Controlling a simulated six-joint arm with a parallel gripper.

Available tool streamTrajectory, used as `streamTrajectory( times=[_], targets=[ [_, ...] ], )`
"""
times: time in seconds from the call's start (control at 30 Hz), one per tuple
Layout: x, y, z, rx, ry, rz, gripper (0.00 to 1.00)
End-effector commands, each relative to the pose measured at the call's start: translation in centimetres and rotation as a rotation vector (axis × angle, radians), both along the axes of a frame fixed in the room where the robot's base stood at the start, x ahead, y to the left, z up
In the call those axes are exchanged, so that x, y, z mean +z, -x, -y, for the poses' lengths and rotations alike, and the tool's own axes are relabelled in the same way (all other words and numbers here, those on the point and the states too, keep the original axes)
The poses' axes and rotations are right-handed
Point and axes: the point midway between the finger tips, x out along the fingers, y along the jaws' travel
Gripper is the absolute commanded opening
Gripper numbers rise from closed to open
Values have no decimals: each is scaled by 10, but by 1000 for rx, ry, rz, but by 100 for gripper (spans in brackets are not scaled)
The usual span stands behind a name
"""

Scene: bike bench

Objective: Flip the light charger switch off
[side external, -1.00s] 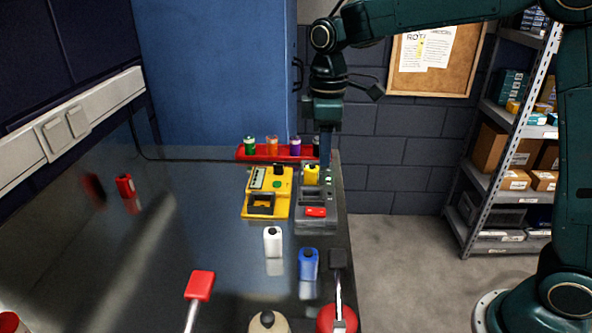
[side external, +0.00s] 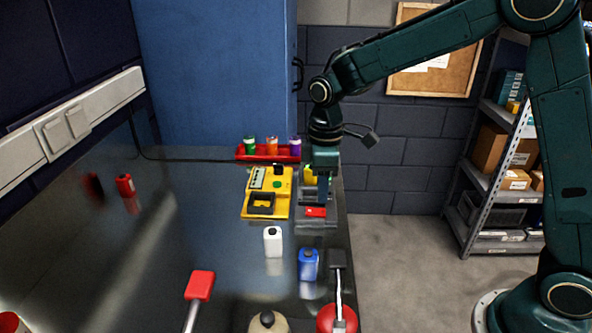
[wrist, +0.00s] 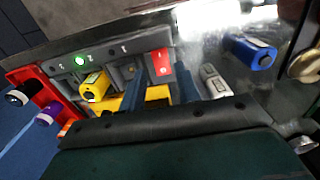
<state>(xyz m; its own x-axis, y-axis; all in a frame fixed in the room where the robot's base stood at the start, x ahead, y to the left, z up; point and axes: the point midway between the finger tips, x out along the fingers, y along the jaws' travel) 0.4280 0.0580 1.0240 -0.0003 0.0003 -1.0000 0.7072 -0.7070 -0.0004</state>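The light charger (side external: 318,224) is a grey box on the bench's right side, with a red switch (side external: 315,212) at its near end. In the wrist view the red switch (wrist: 159,62) has a small white mark and a green lamp (wrist: 80,60) glows farther left. A yellow light unit (wrist: 93,85) sits in the charger. My gripper (side external: 322,201) points down over the charger, just behind the switch in the side view. In the wrist view its dark blue fingers (wrist: 158,84) stand apart, with nothing between them, close to the switch. Contact cannot be told.
A yellow device (side external: 251,212) lies left of the charger. A red tray (side external: 268,157) with several small bottles is behind.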

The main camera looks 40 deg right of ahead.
Motion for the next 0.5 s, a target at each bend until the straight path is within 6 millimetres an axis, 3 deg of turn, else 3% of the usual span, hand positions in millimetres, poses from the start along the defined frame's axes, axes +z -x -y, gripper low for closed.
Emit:
streamTrajectory(
  times=[0.2,0.5],
  targets=[
    [-30,1,0,0,0,-3,33],
    [-48,0,0,0,-1,-1,33]
  ],
)
